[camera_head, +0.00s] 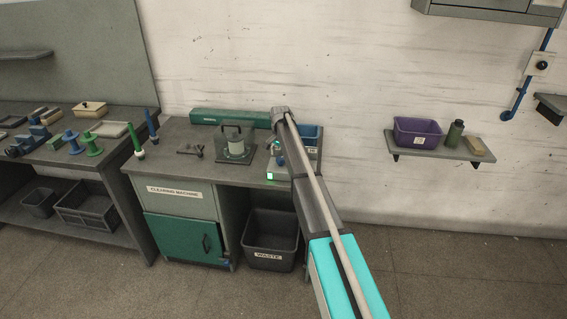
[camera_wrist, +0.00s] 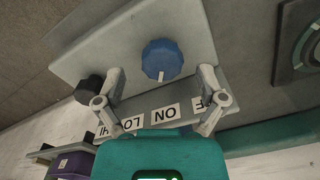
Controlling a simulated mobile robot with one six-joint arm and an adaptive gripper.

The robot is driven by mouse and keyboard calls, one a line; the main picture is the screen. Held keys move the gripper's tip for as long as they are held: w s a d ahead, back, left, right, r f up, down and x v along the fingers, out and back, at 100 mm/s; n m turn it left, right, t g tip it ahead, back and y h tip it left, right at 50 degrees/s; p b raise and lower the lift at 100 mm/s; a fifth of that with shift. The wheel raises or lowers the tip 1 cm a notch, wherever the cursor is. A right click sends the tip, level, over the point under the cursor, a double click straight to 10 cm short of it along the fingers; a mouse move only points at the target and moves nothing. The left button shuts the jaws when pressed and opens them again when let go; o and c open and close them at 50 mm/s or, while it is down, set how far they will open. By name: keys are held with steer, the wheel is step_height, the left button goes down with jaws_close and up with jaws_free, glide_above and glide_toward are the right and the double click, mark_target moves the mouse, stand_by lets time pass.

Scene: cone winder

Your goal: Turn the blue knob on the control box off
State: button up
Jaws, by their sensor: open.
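The blue knob (camera_wrist: 162,60) sits on the light grey face of the control box (camera_wrist: 115,45) in the wrist view. Its white pointer mark points down in the picture, towards the ON label (camera_wrist: 165,113); the labels appear upside down. Another label (camera_wrist: 200,103) is partly hidden by a finger, with only an F showing. My gripper (camera_wrist: 162,75) is open, with its two fingers apart on either side of the knob's lower part, and nothing held. Whether they touch the knob I cannot tell. In the head view the box is partly hidden behind my arm.
A black knob (camera_wrist: 88,90) is beside my left finger, near a LO/HI label. A waste bin (camera_head: 271,232) stands below.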

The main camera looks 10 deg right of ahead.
steer(key=shift+f+b, duration=0.55)
steer(key=shift+f, duration=0.25)
